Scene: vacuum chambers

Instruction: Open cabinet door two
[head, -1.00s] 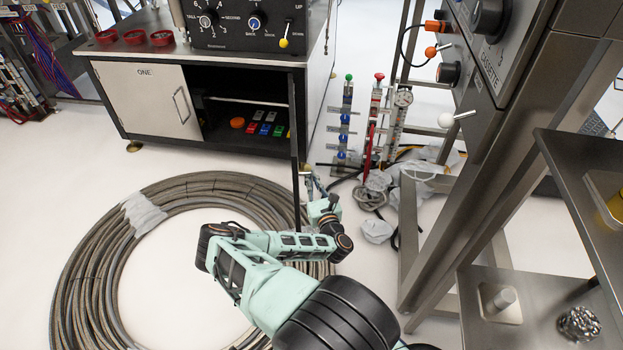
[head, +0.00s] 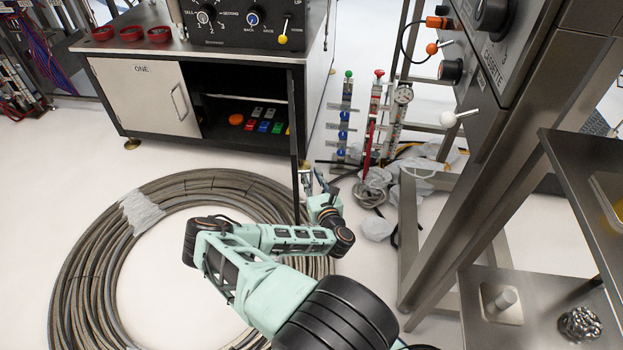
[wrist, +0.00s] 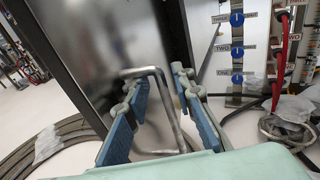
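Door two (head: 294,145) of the cabinet stands swung out, seen nearly edge-on in the head view. Its inside shelf space is exposed. In the wrist view, the door's metal face (wrist: 100,45) fills the left and middle, with a bent bar handle (wrist: 166,105) on it. My gripper (head: 312,183) is beside the door's right face, low down. In the wrist view, my gripper (wrist: 158,87) has its blue-padded fingers apart, one on each side of the handle, with visible gaps. Any contact with the handle is not clear.
Closed door ONE (head: 150,97) is to the left. A coil of hose (head: 95,250) lies on the floor under my arm. Valve stands (head: 371,125) and plastic wrap with cables (head: 378,228) are right of the door. A steel frame (head: 470,210) stands further right.

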